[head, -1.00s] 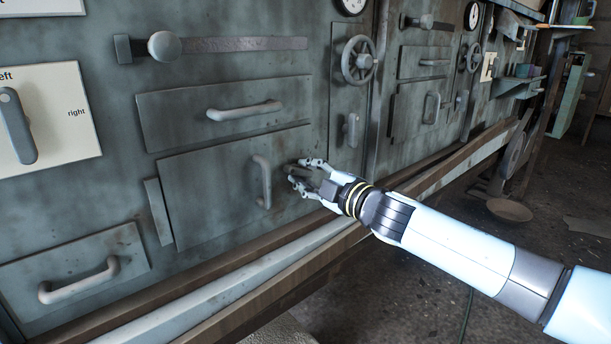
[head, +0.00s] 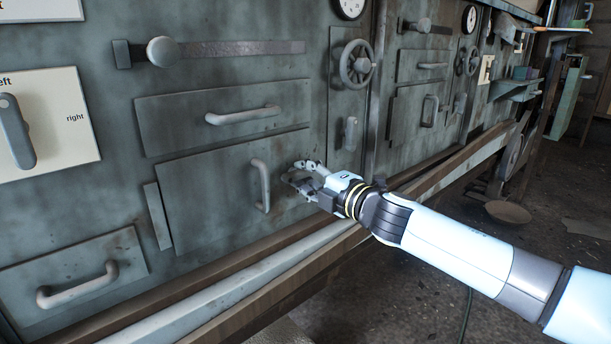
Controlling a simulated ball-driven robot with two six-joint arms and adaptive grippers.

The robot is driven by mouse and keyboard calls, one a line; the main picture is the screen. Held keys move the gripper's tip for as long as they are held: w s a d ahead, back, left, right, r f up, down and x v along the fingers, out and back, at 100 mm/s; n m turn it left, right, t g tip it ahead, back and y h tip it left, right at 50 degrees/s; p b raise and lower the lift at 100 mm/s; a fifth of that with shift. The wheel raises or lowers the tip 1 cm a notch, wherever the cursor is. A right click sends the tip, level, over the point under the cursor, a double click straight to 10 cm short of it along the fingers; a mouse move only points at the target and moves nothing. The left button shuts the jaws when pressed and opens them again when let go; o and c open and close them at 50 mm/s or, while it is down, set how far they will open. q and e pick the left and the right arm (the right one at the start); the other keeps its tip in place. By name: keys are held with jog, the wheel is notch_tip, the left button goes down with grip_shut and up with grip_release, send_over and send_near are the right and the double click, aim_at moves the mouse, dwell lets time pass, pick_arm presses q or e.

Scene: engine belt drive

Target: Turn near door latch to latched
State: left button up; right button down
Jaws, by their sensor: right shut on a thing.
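The near door (head: 215,195) is a flat grey panel with a pale vertical handle (head: 262,186), in the lower middle of the head view. My right gripper (head: 301,177) is at the door's right edge, to the right of that handle and apart from it. Its fingers are closed around the near door latch. The fingers and wrist hide nearly all of the latch, so I cannot tell its angle. My left gripper is not in view.
A drawer panel (head: 225,113) with a handle is above the door. A handwheel (head: 357,64) and a small lever (head: 350,133) are up and right of my gripper. A long wooden rail (head: 290,275) runs below the door.

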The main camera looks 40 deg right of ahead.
jog(key=shift+r, duration=0.1)
jog(key=c, duration=1.3)
grip_release()
jog(key=shift+o, duration=0.2)
